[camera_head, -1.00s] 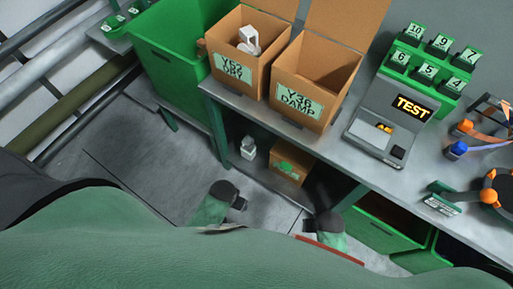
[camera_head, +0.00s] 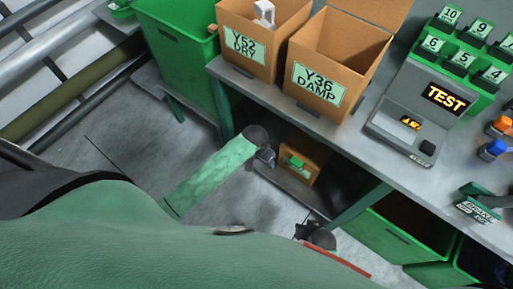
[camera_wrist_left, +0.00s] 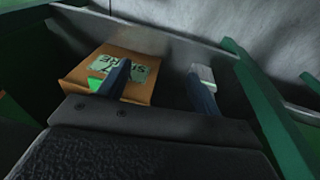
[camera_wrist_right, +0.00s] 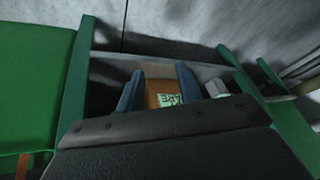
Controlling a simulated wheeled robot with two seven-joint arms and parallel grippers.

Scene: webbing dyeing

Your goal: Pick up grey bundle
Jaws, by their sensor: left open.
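A small pale grey bundle (camera_wrist_left: 205,73) shows in the left wrist view on the lower shelf, just beyond the tip of my left gripper's right finger and partly covered by it. It also shows in the right wrist view (camera_wrist_right: 216,88). In the head view my left gripper (camera_head: 265,157) hides it. My left gripper (camera_wrist_left: 160,85) is open and empty, with its fingers pointing at the shelf; contact cannot be told. My right gripper (camera_head: 316,238) is low near the bench leg; its fingers stand apart in the right wrist view (camera_wrist_right: 159,88) with nothing held.
A cardboard box (camera_head: 313,172) with a green item sits on the lower shelf beside the bundle. The bench (camera_head: 362,152) above carries the Y52 DRY box (camera_head: 240,40), Y36 DAMP box (camera_head: 316,87) and TEST device (camera_head: 405,120). Green bins (camera_head: 180,55) stand left and below right (camera_head: 385,235).

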